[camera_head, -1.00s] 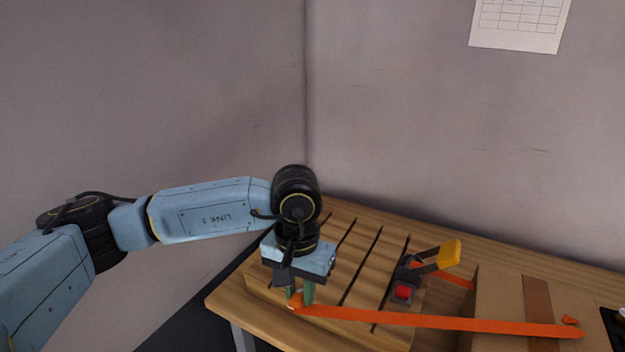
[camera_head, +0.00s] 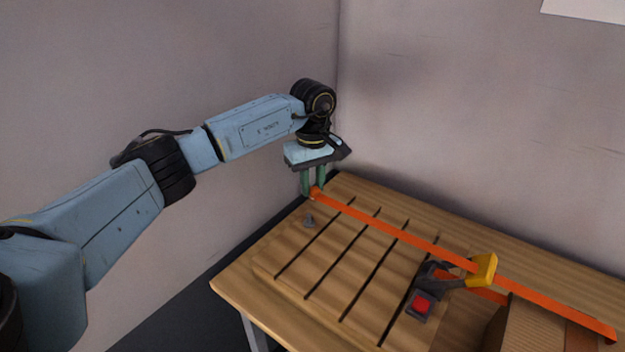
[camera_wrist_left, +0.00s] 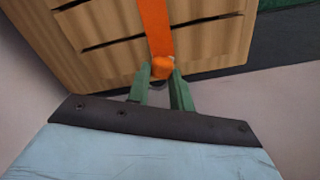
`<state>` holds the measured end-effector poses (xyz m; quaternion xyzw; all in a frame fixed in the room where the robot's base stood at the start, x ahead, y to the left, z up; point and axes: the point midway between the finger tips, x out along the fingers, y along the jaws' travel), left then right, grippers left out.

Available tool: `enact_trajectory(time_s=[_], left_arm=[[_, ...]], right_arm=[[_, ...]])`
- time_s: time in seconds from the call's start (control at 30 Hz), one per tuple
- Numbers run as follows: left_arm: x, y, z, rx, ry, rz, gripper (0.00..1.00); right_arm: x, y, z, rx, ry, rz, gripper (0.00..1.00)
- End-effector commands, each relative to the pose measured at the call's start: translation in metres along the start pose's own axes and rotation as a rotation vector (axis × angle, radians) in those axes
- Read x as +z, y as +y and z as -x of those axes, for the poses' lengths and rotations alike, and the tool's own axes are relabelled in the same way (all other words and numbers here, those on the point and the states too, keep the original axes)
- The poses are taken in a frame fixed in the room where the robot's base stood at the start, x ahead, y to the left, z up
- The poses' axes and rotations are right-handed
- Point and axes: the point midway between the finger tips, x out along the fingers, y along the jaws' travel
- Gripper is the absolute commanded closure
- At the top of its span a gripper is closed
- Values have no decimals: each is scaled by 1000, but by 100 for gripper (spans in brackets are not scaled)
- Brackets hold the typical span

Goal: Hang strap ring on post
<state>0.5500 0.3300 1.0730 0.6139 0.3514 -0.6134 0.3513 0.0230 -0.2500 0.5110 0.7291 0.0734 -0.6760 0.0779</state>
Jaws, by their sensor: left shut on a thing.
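My left gripper (camera_head: 313,184) is shut on the end of the orange strap (camera_head: 400,234), above the far left part of the slatted board. In the left wrist view the green fingers (camera_wrist_left: 163,84) close on the strap's end (camera_wrist_left: 163,66), where part of a dark ring shows between them. The strap runs taut from there to the right, over the ratchet and onto the cardboard box. A small grey post (camera_head: 309,220) stands on the board just below the gripper, apart from it. My right gripper is out of view.
A ratchet buckle with a yellow handle (camera_head: 483,270) and a red button (camera_head: 422,305) sits on the board's right side. A cardboard box (camera_head: 540,325) stands at the lower right. The slatted board (camera_head: 335,255) lies on a wooden table (camera_head: 235,285); its middle is clear. Walls stand behind and left.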

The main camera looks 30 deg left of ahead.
Motion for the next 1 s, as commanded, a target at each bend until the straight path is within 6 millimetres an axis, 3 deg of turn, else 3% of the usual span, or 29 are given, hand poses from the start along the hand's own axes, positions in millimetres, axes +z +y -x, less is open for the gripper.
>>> enact_trajectory(time_s=[0.2, 0.63, 1.0], left_arm=[[-3, 0, -9, -1, -2, 19, 100], [-2, 0, -50, -1, -2, 17, 100], [-2, 0, -55, 0, -2, 16, 100]], right_arm=[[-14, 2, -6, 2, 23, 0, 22], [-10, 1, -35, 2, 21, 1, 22], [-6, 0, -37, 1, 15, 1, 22]])
